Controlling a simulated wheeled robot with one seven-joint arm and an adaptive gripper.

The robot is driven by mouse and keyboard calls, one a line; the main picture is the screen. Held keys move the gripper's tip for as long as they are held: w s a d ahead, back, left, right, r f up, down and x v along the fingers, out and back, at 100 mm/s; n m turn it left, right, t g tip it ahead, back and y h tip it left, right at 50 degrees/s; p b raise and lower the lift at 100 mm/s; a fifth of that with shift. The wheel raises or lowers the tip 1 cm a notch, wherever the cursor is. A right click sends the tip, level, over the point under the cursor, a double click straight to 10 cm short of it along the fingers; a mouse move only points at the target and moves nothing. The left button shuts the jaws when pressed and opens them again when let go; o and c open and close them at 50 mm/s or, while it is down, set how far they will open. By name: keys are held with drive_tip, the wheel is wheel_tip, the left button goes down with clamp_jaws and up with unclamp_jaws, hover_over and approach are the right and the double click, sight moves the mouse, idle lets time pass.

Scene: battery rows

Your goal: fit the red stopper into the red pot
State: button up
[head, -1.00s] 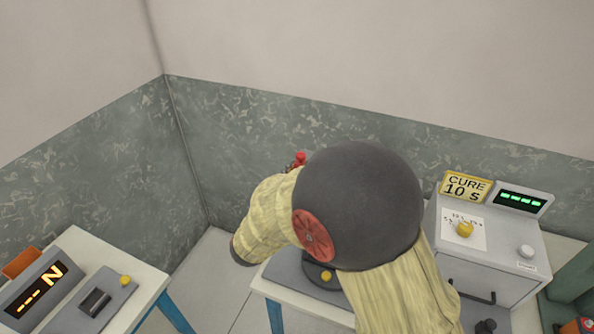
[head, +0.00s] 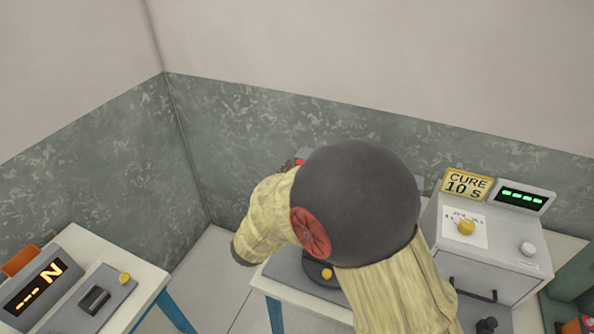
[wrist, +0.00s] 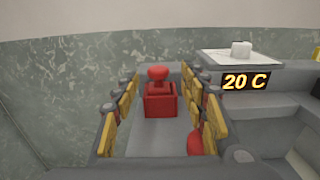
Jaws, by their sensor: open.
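In the wrist view a red stopper (wrist: 158,74) with a rounded knob stands upright at the top of a square red pot (wrist: 160,103). It looks set in the pot's top, but I cannot tell how deep it sits. My gripper (wrist: 158,87) is open, with its yellow-padded fingers apart on the left and right of the stopper and pot. In the head view my arm hides most of this spot, and only a small bit of red shows past it.
A rounded red thing (wrist: 199,144) shows low by the right finger. A box with a "20 C" display (wrist: 246,82) stands to the right. A grey CURE machine (head: 482,245) stands right of my arm. A table with an "N" display (head: 45,285) is at left.

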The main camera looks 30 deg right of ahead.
drive_tip(key=v, duration=1.2)
idle(0.6)
